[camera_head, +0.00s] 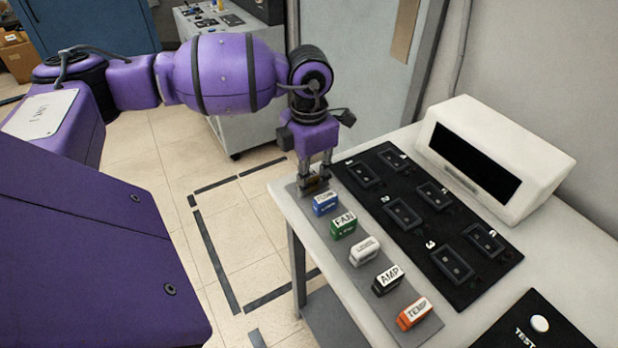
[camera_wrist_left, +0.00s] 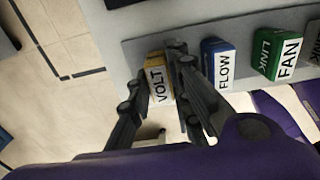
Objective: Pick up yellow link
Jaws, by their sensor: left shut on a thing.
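The yellow link (camera_wrist_left: 158,88), a small block with a white label reading VOLT, sits between the fingers of my left gripper (camera_wrist_left: 155,98) in the left wrist view. The gripper is shut on it. In the head view my left gripper (camera_head: 314,182) points down at the far end of the grey strip, and only a dark yellowish bit of the link shows between its fingers. I cannot tell whether the link touches the strip. The blue FLOW link (camera_head: 325,203) stands right beside the gripper. My right gripper is in neither view.
The grey strip (camera_head: 337,254) also bears a green FAN link (camera_head: 343,225), a white link (camera_head: 364,251), a black AMP link (camera_head: 388,281) and an orange TEMP link (camera_head: 414,314). A black socket board (camera_head: 410,235) and a white display box (camera_head: 535,150) stand to the right.

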